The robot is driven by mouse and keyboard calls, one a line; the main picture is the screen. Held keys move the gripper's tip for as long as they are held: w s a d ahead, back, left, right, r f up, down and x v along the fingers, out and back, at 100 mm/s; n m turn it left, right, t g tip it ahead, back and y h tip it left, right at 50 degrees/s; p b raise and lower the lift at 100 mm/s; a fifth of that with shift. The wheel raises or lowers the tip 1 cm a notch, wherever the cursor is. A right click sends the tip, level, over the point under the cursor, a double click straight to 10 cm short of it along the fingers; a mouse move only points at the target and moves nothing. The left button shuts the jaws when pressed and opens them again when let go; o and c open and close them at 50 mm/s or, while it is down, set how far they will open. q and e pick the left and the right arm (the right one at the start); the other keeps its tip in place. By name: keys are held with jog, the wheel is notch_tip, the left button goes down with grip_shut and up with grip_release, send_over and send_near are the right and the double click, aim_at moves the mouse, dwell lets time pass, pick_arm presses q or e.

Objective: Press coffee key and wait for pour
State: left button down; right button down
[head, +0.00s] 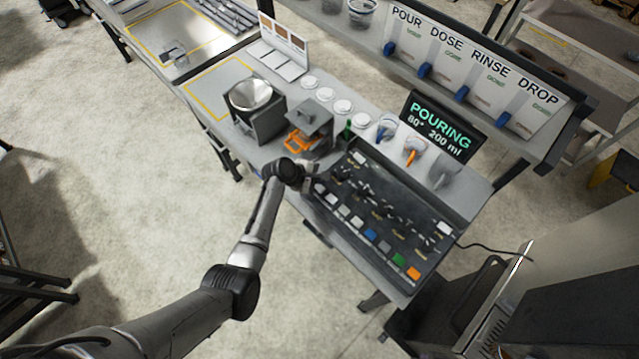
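A black control panel (385,218) on the bench carries a row of coloured keys along its front edge: pale ones, a blue key (370,235), a green key (399,260) and an orange key (413,274). Their labels are too small to read, so I cannot tell which is the coffee key. A display (441,127) behind the panel reads "POURING 80° 200 ml". My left gripper (309,180) is at the panel's left end, close to the first pale keys; whether it touches one is unclear. Its fingers are too small to judge. My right gripper is out of view.
Left of the panel stand a grey machine with an orange part (299,140) and a metal bowl in a dark holder (250,95). White round lids (326,94) line the bench behind. A shelf with signs POUR, DOSE, RINSE, DROP (470,60) rises at the back.

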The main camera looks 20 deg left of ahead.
pick_arm(q)
notch_tip(320, 180, up, 2)
jog(key=shift+r+p, duration=0.15)
jog(key=shift+p, duration=0.7)
